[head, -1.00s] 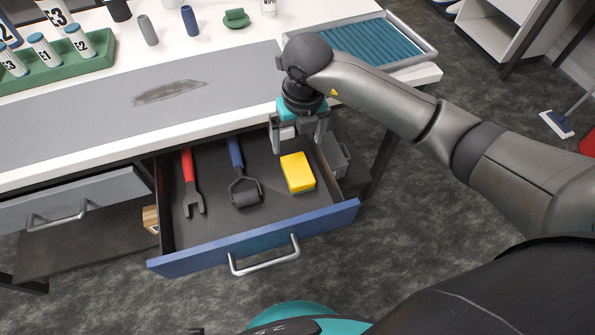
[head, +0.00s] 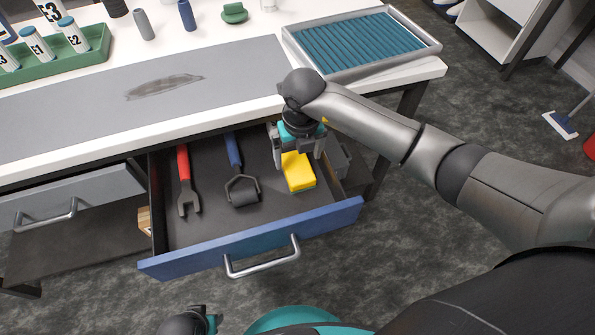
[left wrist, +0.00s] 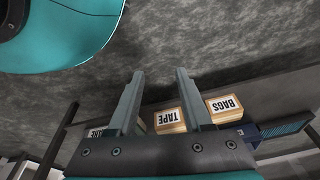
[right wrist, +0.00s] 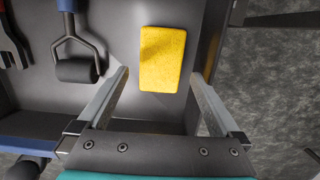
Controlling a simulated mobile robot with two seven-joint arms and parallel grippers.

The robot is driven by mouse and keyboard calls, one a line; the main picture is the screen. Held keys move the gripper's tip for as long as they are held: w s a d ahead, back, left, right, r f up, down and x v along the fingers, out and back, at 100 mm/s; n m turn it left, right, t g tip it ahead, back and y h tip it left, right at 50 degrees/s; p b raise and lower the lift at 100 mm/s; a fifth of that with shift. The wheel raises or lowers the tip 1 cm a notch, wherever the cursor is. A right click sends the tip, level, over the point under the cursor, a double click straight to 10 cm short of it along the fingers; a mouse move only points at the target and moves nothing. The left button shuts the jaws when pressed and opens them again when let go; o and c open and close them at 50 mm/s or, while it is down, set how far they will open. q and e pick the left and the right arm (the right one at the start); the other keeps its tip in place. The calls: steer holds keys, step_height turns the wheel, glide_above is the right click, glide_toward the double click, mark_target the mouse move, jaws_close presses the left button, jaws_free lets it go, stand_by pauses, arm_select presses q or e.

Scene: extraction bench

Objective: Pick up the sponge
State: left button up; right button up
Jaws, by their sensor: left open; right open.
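The yellow sponge (head: 298,174) lies in the open blue-fronted drawer (head: 250,240), at its right side. My right gripper (head: 298,160) is open above the sponge, and its fingers hang over the far end of it in the head view. In the right wrist view the sponge (right wrist: 162,58) shows whole, ahead of and between the two open fingers (right wrist: 160,82), with nothing held. My left gripper (left wrist: 155,85) is open and empty in the left wrist view, away from the drawer. In the head view only part of my left arm shows at the bottom edge.
A red-handled fork tool (head: 186,185) and a blue-handled roller (head: 240,185) lie left of the sponge in the drawer. The drawer walls stand close around. A stained grey mat (head: 230,80) and a teal ribbed tray (head: 440,45) are on the bench above.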

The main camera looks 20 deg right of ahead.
mark_target(298, 166)
steer(key=shift+w+f+b, duration=0.1)
steer(key=shift+f+b, duration=0.3)
steer(key=shift+f, duration=0.5)
steer(key=f, duration=0.1)
steer(key=f+b, duration=0.2)
steer(key=shift+w+f, duration=0.2)
steer(key=shift+w, duration=0.1)
arm_select(q)
steer(key=w+d+r, duration=0.1)
steer(key=w+r, duration=0.2)
steer(key=r, duration=0.3)
steer(key=shift+w+d+r+t, duration=0.15)
steer(key=shift+d+t, duration=0.05)
steer(key=shift+t, duration=0.2)
arm_select(e)
steer(key=shift+w+f, duration=0.1)
steer(key=shift+f, duration=0.25)
steer(key=shift+c, duration=0.4)
steer(key=c, duration=1.1)
steer(key=shift+r, duration=0.1)
